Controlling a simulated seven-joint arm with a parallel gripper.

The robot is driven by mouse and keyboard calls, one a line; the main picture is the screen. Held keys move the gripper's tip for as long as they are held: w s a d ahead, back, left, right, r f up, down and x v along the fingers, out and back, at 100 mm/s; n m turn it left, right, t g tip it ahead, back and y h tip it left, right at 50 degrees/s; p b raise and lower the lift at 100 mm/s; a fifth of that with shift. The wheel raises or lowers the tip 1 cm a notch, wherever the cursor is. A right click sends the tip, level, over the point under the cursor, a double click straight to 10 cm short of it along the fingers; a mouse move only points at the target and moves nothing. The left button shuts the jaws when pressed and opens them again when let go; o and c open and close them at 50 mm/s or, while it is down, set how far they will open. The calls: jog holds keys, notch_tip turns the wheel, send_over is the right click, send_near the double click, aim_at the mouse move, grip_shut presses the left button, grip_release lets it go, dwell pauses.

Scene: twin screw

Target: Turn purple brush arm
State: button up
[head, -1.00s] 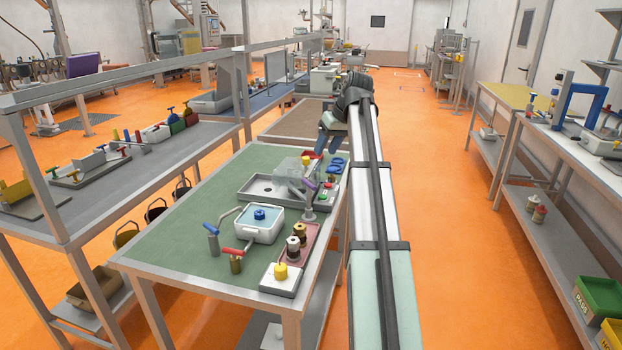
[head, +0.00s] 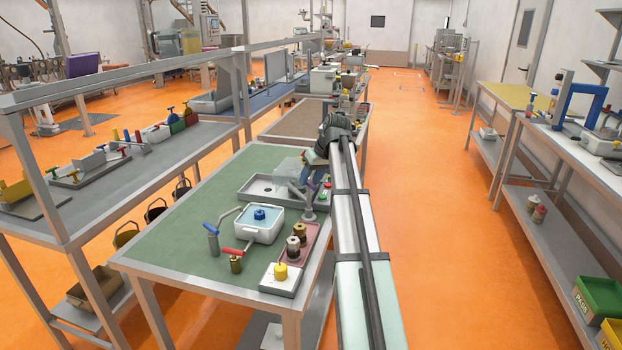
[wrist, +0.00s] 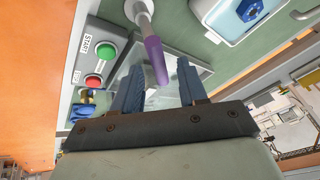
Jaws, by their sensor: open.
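The purple brush arm (wrist: 156,60) is a grey stem with a purple end. In the wrist view it comes from the top, and its purple end appears between my gripper's two blue fingers, with gaps on both sides. I cannot tell whether the fingers are level with it in depth. My gripper (wrist: 159,73) is open and empty. In the head view my gripper (head: 313,180) is tilted down over the right edge of the green table, close to the brush arm's grey post (head: 309,207); the purple part is mostly hidden there.
A panel with a green button (wrist: 107,51) and a red button (wrist: 93,81) lies left of the fingers. A white basin with a blue knob (head: 260,214) stands nearby. A grey tray (head: 262,189) lies behind it. Bottles and a yellow knob (head: 281,271) stand at the front right.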

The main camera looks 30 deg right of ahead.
jog(key=shift+c, duration=0.3)
grip_shut()
dwell(0.5)
